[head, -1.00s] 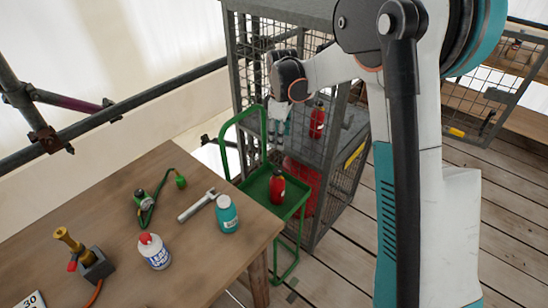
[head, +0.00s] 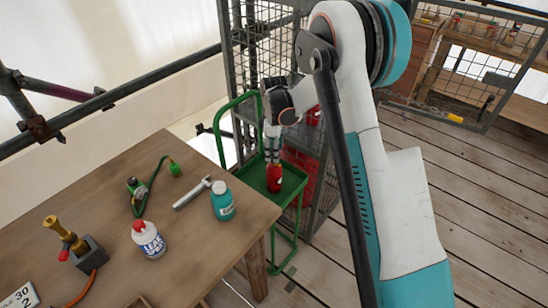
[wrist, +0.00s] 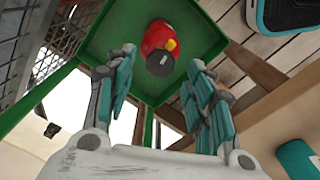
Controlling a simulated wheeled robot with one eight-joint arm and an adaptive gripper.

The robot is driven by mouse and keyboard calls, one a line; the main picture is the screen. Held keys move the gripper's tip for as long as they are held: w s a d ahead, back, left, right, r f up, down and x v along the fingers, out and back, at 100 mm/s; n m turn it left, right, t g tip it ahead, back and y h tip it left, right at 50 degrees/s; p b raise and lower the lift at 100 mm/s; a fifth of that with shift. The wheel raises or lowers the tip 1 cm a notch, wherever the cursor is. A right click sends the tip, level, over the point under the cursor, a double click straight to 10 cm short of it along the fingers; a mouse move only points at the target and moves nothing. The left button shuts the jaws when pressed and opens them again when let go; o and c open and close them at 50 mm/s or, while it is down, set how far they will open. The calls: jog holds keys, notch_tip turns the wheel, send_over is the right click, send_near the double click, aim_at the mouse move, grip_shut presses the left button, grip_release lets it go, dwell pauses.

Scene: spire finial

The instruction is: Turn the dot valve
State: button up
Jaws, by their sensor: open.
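A small red bottle (head: 274,180) with a dark cap stands on the green trolley's tray. In the wrist view, the red bottle (wrist: 156,38) shows a yellow mark beside its dark cap. My gripper (head: 272,148) is open just above this bottle. In the wrist view its teal-padded fingers (wrist: 160,75) are spread on either side of the cap, with no clear contact. I cannot make out a valve marked with a dot. A brass fitting (head: 62,232) on a grey block and a green-ended hose piece (head: 150,186) lie on the wooden table.
The green trolley (head: 222,130) stands between the table (head: 185,240) and a wire-mesh cage (head: 240,60). A teal jar (head: 222,202), a white bottle with a red cap (head: 148,240) and a metal tool (head: 192,192) are on the table. Planks floor the right side.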

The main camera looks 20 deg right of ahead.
jog(key=shift+f+b, duration=0.3)
jog(key=shift+f, duration=0.95)
jog(key=shift+c, duration=0.6)
jog(key=c, duration=0.9)
jog(key=shift+c, duration=0.2)
jog(key=m, duration=0.4)
jog(key=shift+m, duration=0.4)
jog(key=m, duration=1.5)
